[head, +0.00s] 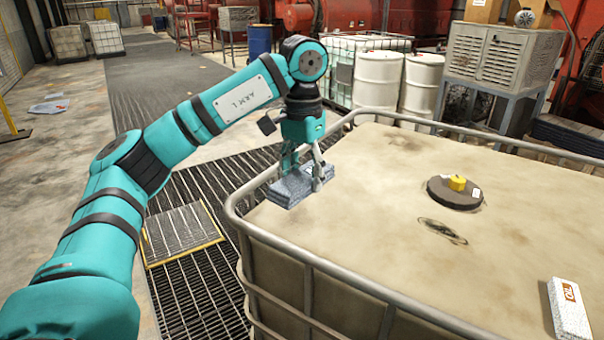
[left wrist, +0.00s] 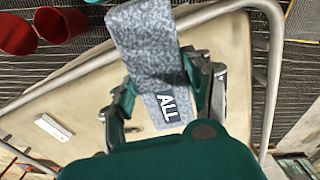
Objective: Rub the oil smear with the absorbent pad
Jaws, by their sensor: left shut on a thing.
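My left gripper (head: 306,160) is shut on a grey speckled pad (head: 291,189) at the left corner of the large tank's top (head: 350,225). I cannot tell whether the pad touches the surface. In the left wrist view the pad (left wrist: 150,45) sits between the fingers, with a dark "ALL" label on its end. The oil smear (head: 442,231), a dark streaky patch, lies on the tank top to the right of the gripper, apart from the pad. A white block-like pad (head: 569,308) marked "OIL" lies at the right; a white block (left wrist: 53,127) also shows in the wrist view.
A dark round lid with a yellow cap (head: 457,184) rises from the tank top just beyond the smear. A metal rail (head: 237,208) runs around the tank's edge. White drums (head: 378,80) stand behind. The top between pad and smear is clear.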

